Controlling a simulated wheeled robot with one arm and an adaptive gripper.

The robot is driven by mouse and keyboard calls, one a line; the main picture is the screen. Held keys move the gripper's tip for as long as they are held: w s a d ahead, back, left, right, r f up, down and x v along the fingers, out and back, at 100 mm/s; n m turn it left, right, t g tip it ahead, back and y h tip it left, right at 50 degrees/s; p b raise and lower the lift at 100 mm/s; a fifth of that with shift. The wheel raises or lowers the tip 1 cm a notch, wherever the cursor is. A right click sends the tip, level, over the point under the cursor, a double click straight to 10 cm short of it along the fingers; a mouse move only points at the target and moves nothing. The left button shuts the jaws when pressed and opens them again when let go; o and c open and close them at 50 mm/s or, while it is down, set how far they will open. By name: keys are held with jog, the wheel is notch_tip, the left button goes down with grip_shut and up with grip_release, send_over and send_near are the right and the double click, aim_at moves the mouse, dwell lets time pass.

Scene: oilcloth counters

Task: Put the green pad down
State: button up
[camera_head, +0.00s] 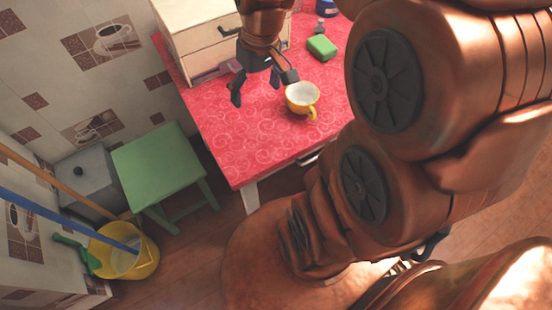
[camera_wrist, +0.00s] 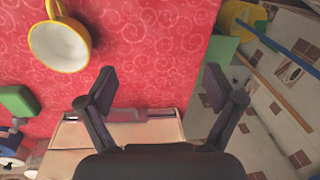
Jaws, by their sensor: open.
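The green pad (camera_head: 322,47) lies flat on the red oilcloth counter (camera_head: 250,150), behind and to the right of a yellow cup. It also shows at the left edge of the wrist view (camera_wrist: 18,101), partly cut off. My gripper (camera_head: 257,88) is open, over the counter to the left of the cup and apart from the pad. In the wrist view the two dark fingers (camera_wrist: 160,88) are spread with nothing between them but red cloth and a box edge behind.
The yellow cup (camera_head: 302,97) stands close to the right of my gripper. A pale drawer box (camera_head: 205,38) stands at the counter's back left. A green stool (camera_head: 157,163) and a yellow bucket (camera_head: 142,262) with poles stand on the floor left. The counter's front is clear.

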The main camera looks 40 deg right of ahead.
jog(key=s+a+g, duration=0.1)
jog(key=s+a, duration=0.2)
jog(key=s, duration=0.5)
jog(key=s+a+f+g+h, duration=0.1)
jog(key=s+a, duration=0.2)
jog(key=s, duration=0.4)
jog(key=shift+s+a+f, duration=0.3)
jog(key=shift+s, duration=0.1)
